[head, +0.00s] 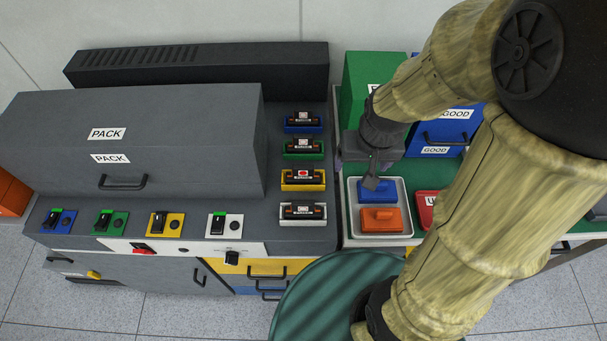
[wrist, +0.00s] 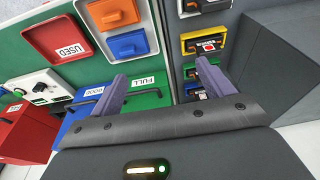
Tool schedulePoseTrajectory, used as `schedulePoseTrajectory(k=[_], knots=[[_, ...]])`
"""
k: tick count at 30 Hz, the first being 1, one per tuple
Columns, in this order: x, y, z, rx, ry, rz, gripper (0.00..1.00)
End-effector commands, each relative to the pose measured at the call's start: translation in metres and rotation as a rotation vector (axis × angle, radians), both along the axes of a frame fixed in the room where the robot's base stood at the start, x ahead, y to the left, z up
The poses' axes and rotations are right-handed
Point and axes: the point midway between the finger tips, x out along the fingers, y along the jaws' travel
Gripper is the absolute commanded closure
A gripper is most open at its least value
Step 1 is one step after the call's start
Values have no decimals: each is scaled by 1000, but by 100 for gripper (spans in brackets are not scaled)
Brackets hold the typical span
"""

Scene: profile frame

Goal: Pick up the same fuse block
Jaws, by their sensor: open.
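The picture does not show which fuse block is meant by "the same". A white tray holds a blue block (head: 378,194) and an orange block (head: 381,219); in the wrist view these are the blue block (wrist: 128,44) and the orange block (wrist: 121,14).
Black fuse units sit in blue (head: 303,122), green (head: 303,148), yellow (head: 303,179) and white (head: 303,213) holders on the grey machine. A green box (head: 372,80) and a blue GOOD box (head: 440,135) stand behind the tray. My arm hides part of the right side.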

Motion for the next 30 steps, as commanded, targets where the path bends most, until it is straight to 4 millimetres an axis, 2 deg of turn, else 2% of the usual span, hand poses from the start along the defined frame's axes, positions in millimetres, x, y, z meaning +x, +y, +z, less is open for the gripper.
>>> schedulePoseTrajectory(k=[12, 18, 22, 30], knots=[[57, 74, 1, 5, 68, -19, 20], [76, 108, 3, -17, 63, -21, 20], [80, 118, 4, -23, 58, -24, 20], [81, 119, 3, -23, 58, -25, 20]])
